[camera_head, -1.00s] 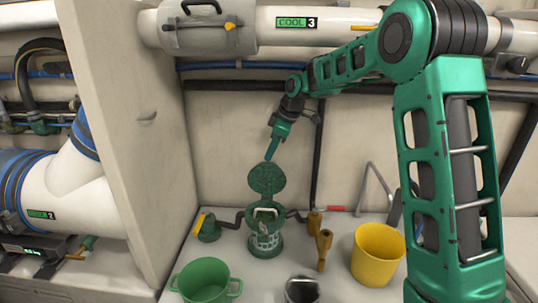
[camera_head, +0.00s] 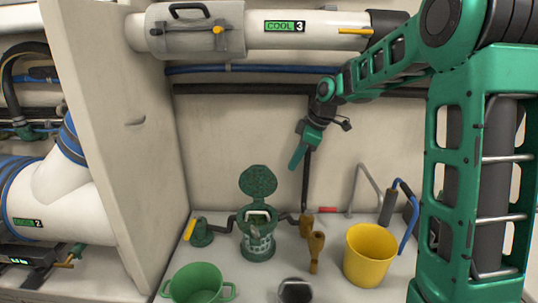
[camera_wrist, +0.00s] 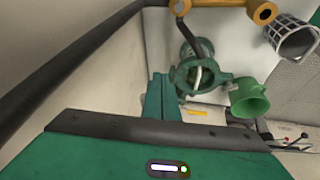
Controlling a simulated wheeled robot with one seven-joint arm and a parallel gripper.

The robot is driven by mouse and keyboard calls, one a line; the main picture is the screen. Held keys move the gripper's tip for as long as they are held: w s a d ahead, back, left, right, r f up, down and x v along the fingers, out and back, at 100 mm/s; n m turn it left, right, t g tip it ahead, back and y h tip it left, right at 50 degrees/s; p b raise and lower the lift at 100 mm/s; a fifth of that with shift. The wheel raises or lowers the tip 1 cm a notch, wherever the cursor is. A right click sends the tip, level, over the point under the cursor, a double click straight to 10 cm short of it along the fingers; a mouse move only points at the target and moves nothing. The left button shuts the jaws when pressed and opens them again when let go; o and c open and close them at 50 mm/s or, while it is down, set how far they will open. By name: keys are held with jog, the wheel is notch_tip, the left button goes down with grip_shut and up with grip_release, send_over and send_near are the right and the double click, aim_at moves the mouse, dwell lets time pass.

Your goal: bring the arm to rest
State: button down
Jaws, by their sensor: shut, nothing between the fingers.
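My gripper (camera_head: 296,161) is shut and empty. It hangs from my green arm in front of the back wall, tilted with its tip down and left. It is above and right of a green strainer (camera_head: 258,244) whose round perforated lid (camera_head: 258,181) stands open. There is a clear gap between my gripper and the lid. The wrist view shows the closed fingers (camera_wrist: 160,98) near the pale wall, with the green strainer body (camera_wrist: 190,76) beyond them.
A green pot (camera_head: 197,285), a yellow bucket (camera_head: 370,256) and a brass-coloured fitting (camera_head: 316,252) stand on the pale bench. A dark-rimmed cup (camera_head: 295,291) is at the front. A pipe marked COOL 3 (camera_head: 330,30) runs above. A partition (camera_head: 110,130) rises at left.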

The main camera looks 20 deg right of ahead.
jog(key=s+d+m+g+h, duration=0.1)
jog(key=s+d+m, duration=0.35)
jog(key=s, duration=0.45)
jog(key=s+d+m+h, duration=0.1)
jog(key=s+d+m, duration=0.35)
jog(key=s, duration=0.55)
jog(key=s+d+f+m+g, duration=0.1)
jog(key=s+m, duration=0.4)
jog(key=s, duration=0.6)
jog(key=s+d+f+m+g+h, duration=0.1)
jog(key=s+m, duration=0.4)
jog(key=s, duration=0.6)
jog(key=shift+f+g, duration=0.3)
jog(key=shift+f, duration=0.5)
jog(key=shift+w, duration=0.1)
jog(key=shift+w+f, duration=0.25)
jog(key=shift+w, duration=0.35)
